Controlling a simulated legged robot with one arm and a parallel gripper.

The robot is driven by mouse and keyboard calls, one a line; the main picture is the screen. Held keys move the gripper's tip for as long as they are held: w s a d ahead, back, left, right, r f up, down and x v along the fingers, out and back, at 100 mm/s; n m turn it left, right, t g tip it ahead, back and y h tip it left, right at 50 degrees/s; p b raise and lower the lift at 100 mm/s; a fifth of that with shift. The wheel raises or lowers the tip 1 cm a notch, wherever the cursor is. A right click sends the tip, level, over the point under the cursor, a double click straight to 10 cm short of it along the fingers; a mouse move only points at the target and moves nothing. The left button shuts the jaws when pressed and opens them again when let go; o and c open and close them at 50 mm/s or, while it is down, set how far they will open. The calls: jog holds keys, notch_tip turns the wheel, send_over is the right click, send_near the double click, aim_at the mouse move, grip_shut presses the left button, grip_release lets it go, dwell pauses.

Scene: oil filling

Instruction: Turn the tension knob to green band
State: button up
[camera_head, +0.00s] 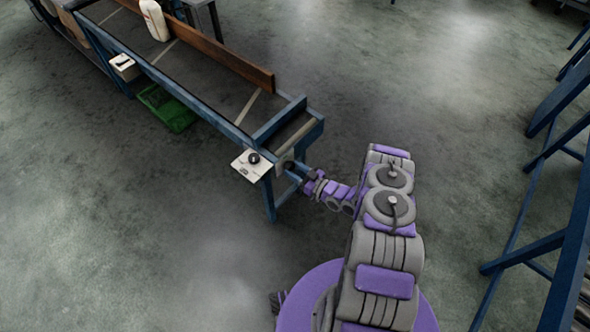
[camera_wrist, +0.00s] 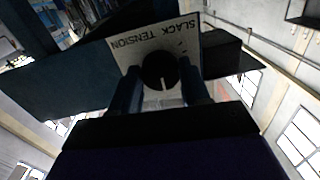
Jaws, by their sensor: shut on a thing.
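In the wrist view, a round black knob (camera_wrist: 159,69) with a white pointer line sits on a white plate (camera_wrist: 126,58) lettered "SLACK TENSION", upside down in this view. The pointer line faces the bottom of the picture. My gripper (camera_wrist: 162,82) has one dark finger on each side of the knob and is shut on it. I cannot make out a green band; the fingers cover part of the plate. In the head view, my gripper (camera_head: 294,169) is at the conveyor's near end, where the grip itself is too small to see clearly.
The blue-framed conveyor (camera_head: 206,95) carries a white bottle (camera_head: 154,20). A plate with another black knob (camera_head: 253,158) sticks out left of my gripper. A green tray (camera_head: 166,108) lies below the belt. A blue frame (camera_head: 552,240) stands right; open floor lies between.

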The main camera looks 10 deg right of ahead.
jog(key=o, duration=1.1)
jog(key=shift+c, duration=0.2)
jog(key=p+v, duration=0.3)
jog(key=v, duration=1.4)
jog(key=shift+d, duration=0.2)
